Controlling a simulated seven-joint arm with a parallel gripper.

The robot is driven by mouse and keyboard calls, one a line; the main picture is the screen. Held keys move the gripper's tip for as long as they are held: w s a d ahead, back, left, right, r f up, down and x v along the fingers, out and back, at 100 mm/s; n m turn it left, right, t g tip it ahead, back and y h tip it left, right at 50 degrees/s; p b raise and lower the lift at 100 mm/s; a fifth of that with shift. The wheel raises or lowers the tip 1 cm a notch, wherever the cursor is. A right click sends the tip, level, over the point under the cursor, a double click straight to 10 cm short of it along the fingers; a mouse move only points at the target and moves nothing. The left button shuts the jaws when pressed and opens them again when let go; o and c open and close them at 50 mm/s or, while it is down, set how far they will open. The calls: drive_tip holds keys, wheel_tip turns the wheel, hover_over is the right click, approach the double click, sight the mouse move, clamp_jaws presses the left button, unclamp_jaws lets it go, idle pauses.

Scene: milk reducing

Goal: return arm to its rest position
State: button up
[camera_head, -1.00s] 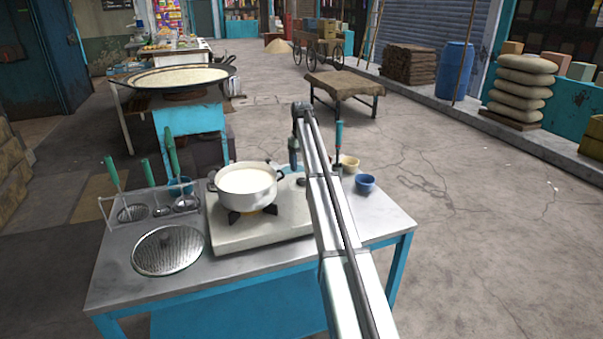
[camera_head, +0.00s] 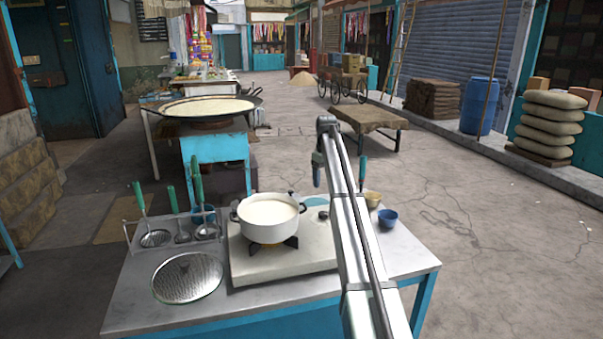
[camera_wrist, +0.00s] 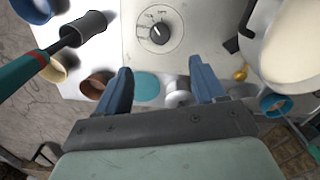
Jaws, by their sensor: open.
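My gripper (camera_head: 317,172) hangs at the end of my arm, above the back right of the stove, and looks small in the head view. In the wrist view my gripper (camera_wrist: 163,82) has its two blue fingers spread apart with nothing held between them. A white pot (camera_head: 268,222) of milk stands on the stove (camera_head: 300,262), left of my gripper, with an orange glow beneath it. The pot (camera_wrist: 295,45) also shows at the right of the wrist view. The stove's control knob (camera_wrist: 160,33) is beyond the fingers, clear of them.
A blue bowl (camera_head: 388,219) and a cream bowl (camera_head: 372,200) stand right of my arm. A green-handled tool (camera_head: 362,172) stands upright near them. A rack of green-handled ladles (camera_head: 170,235) and a perforated round lid (camera_head: 187,277) are at the left of the metal table (camera_head: 130,318).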

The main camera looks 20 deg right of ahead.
drive_tip(key=s+a+f+y, duration=0.1)
drive_tip(key=s+a, duration=0.4)
drive_tip(key=s, duration=0.4)
drive_tip(key=s+a+f+t, duration=0.1)
drive_tip(key=s+a, duration=0.4)
drive_tip(key=s, duration=0.5)
drive_tip(key=s+a+f+y, duration=0.1)
drive_tip(key=s+a, duration=0.5)
drive_tip(key=s, duration=0.3)
drive_tip(key=s+a+f+m+g, duration=0.1)
drive_tip(key=s+a+f, duration=0.1)
drive_tip(key=s+f, duration=0.8)
drive_tip(key=s+a+f+g, duration=0.1)
drive_tip(key=s+f+g, duration=0.15)
drive_tip(key=f, duration=1.25)
drive_tip(key=s+a+f+m, duration=0.1)
drive_tip(key=s+a+f, duration=0.1)
drive_tip(key=s+f, duration=0.8)
drive_tip(key=s+f+m+g+h, duration=0.1)
drive_tip(key=s+f+g, duration=0.3)
drive_tip(key=s+f, duration=1.8)
drive_tip(key=shift+s+d+f+m+h, duration=0.25)
drive_tip(key=shift+d+f+m+h, duration=0.05)
drive_tip(key=shift+f+h, duration=0.2)
